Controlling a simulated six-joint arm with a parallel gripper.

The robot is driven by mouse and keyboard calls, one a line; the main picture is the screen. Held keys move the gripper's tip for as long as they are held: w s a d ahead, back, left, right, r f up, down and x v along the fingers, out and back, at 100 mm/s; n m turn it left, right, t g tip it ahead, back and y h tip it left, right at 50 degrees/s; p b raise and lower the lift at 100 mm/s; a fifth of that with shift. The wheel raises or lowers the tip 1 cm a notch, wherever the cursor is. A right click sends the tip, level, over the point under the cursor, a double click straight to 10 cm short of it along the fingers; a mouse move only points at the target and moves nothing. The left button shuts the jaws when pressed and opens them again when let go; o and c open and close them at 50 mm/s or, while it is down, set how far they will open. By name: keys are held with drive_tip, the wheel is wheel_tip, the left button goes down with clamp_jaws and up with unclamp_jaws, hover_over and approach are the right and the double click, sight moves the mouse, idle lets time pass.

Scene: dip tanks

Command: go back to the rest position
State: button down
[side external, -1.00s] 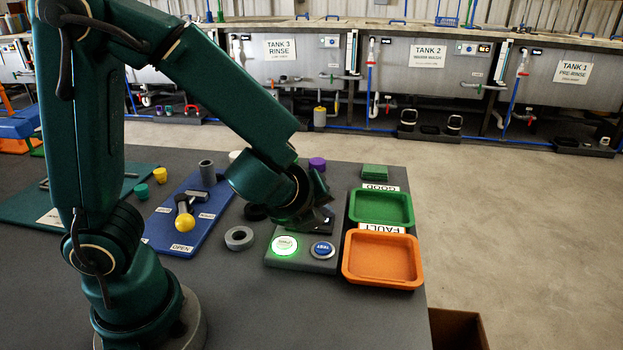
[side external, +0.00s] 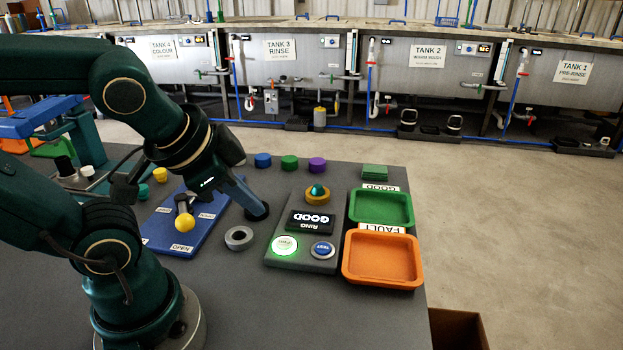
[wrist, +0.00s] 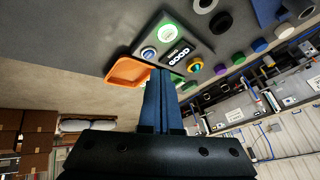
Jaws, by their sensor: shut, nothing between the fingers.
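My gripper (side external: 252,198) is shut and empty. It hangs left of the ring tester, and its tips overlap a black ring (side external: 257,213) in the side view; I cannot tell the gap between them. In the wrist view, the closed fingers (wrist: 160,80) point toward the tester and trays. The tester's display (side external: 311,222) reads "RING GOOD". A yellow ring with a teal centre (side external: 318,194) sits at its back. A green-lit button (side external: 285,246) and a blue TEST button (side external: 323,250) are at its front.
A green GOOD tray (side external: 381,220) and an orange FAULT tray (side external: 383,281) stand right of the tester, both empty. A grey ring (side external: 239,238) lies beside a blue board with a yellow-knobbed lever (side external: 185,222). Blue, green and purple pieces (side external: 290,162) line the back edge.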

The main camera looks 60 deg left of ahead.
drive_tip(key=d, duration=0.1)
drive_tip(key=s+d+n+h, duration=0.1)
drive_tip(key=d+n+h, duration=0.1)
drive_tip(key=shift+s+d+f+g, duration=0.15)
drive_tip(key=shift+s+d+g, duration=0.1)
drive_tip(key=shift+g, duration=0.15)
